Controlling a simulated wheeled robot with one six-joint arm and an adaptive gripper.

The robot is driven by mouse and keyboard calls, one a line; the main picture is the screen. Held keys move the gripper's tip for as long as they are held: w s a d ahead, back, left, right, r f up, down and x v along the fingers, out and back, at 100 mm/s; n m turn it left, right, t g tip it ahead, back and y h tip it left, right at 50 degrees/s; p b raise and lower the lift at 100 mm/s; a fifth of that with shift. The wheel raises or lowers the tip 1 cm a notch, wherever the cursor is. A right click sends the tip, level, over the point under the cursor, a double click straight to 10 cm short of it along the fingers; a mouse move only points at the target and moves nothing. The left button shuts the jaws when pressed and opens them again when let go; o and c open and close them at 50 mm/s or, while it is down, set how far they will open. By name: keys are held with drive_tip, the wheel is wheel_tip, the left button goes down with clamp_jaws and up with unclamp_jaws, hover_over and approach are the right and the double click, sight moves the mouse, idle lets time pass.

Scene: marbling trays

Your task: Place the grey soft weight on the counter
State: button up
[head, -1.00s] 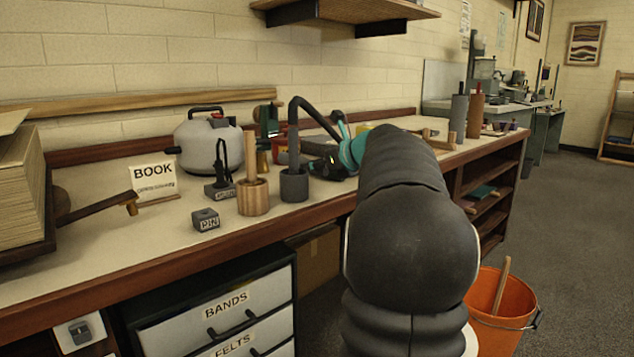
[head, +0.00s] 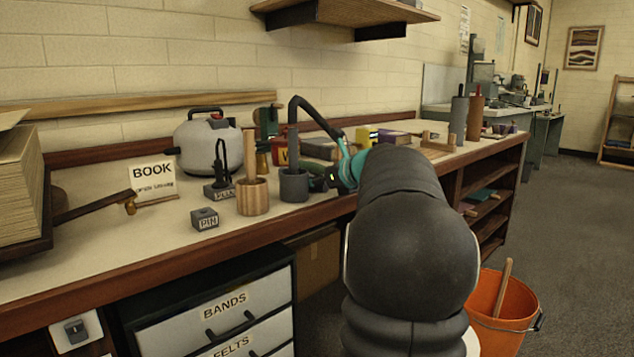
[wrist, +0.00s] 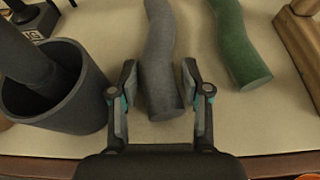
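The grey soft weight (wrist: 161,55) is a limp grey tube lying on the counter (wrist: 130,22) in the wrist view. Its near end lies between the two fingers of my gripper (wrist: 160,78). The fingers are spread, one on each side, with narrow gaps showing beside the weight. In the head view my gripper (head: 322,181) is low over the counter, just right of a dark mortar. I cannot make out the grey weight in the head view.
The dark mortar with its pestle (wrist: 62,100) stands close left of my gripper. A green soft weight (wrist: 238,45) lies to the right, with a wooden piece (wrist: 300,40) beyond. A wooden mortar (head: 252,197) and PIN block (head: 205,219) stand further left. The counter's edge is close.

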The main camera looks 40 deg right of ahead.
drive_tip(key=shift+r, duration=0.2)
drive_tip(key=p+v, duration=0.1)
drive_tip(key=v, duration=1.1)
drive_tip(key=shift+f, duration=0.15)
